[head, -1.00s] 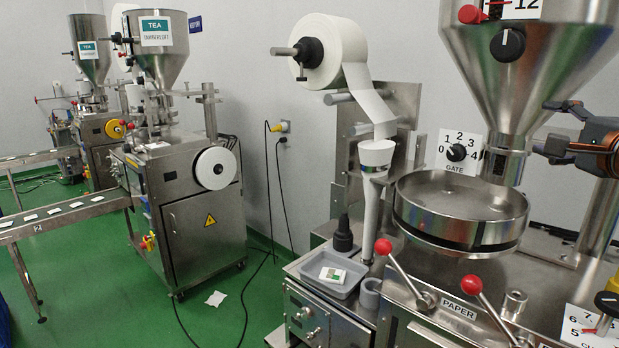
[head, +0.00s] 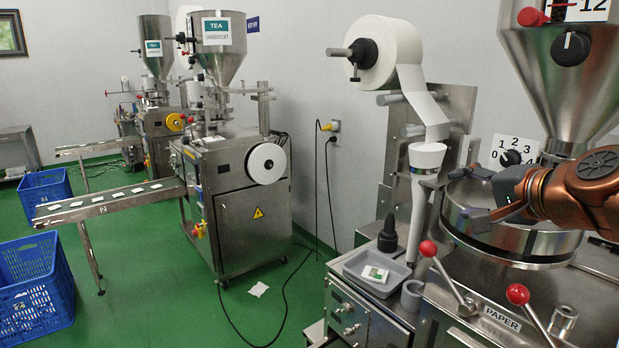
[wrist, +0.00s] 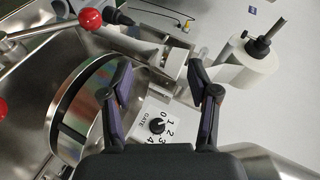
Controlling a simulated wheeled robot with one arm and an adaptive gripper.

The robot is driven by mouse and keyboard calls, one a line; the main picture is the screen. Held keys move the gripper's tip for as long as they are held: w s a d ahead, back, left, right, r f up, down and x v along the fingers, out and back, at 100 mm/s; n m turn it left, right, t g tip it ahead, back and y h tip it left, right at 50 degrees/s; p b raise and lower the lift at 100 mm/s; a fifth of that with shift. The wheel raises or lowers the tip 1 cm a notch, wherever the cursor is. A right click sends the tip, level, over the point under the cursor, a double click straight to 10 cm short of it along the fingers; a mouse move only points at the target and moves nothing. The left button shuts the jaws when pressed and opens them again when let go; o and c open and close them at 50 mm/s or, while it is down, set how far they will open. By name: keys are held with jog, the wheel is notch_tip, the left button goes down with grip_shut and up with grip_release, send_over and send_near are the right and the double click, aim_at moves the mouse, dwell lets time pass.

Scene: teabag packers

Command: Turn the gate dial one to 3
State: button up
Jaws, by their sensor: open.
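The gate dial (head: 511,157) is a small black knob on a white plate marked 0 to 4, behind the round steel pan in the head view. It also shows in the wrist view (wrist: 157,126), below and between my spread fingers; its pointer is too small to read for certain. My gripper (head: 468,196) is open and empty, over the pan and to the left of the dial in the head view. In the wrist view my gripper (wrist: 160,76) has its two fingertips well apart, and they do not appear to touch the dial.
The steel pan (head: 455,222) lies under my gripper. The hopper (head: 562,85) stands above right. Red-knobbed levers (head: 428,248) rise in front. A paper roll (head: 392,55) hangs left of the dial. Blue crates (head: 35,285) stand on the floor at left.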

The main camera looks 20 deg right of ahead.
jog(key=s+a+f+n+g+y, duration=0.25)
jog(key=a+f+n+g, duration=0.5)
jog(key=a+f, duration=1)
jog(key=s+a+f+n+g+h, duration=0.1)
jog(key=s+a+f+n+g, duration=0.1)
jog(key=s+f, duration=0.4)
jog(key=s+a+f+n+g+h, duration=0.1)
jog(key=s+f+n+g, duration=0.4)
jog(key=s, duration=0.6)
jog(key=shift+s+a+f+g, duration=0.15)
jog(key=shift+a+f+g, duration=0.3)
jog(key=shift+a+f, duration=0.3)
